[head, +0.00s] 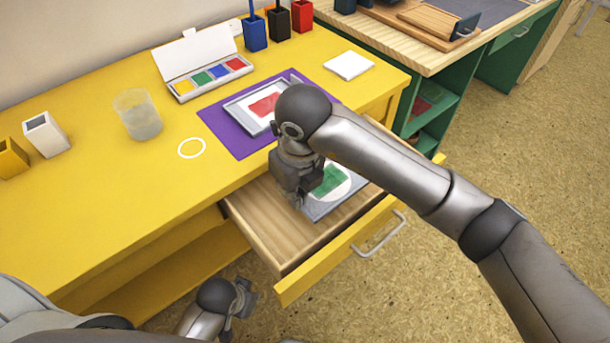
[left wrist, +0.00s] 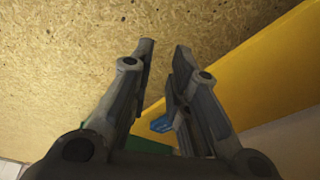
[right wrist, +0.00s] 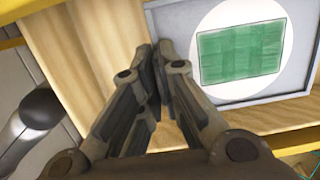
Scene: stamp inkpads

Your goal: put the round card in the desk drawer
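The white round card (head: 343,173) bears a green rectangle and lies in a grey shallow tray (head: 318,213) in the open desk drawer (head: 262,213). The card (right wrist: 208,80) fills the upper right of the right wrist view. My right gripper (head: 299,199) points down into the drawer, its fingers (right wrist: 162,60) closed together at the tray's left rim, apparently pinching it. Whether the tray touches the drawer floor cannot be told. My left gripper (head: 246,298) is open and empty, low in front of the desk; its fingers (left wrist: 162,60) show a gap.
On the yellow desk, a purple mat (head: 222,135) bears another grey tray with a red-printed card. An inkpad box (head: 205,75), clear cup (head: 138,115), white ring (head: 191,148), white square stack (head: 348,65) and several pen cups stand around. The drawer's front (head: 330,256) juts out.

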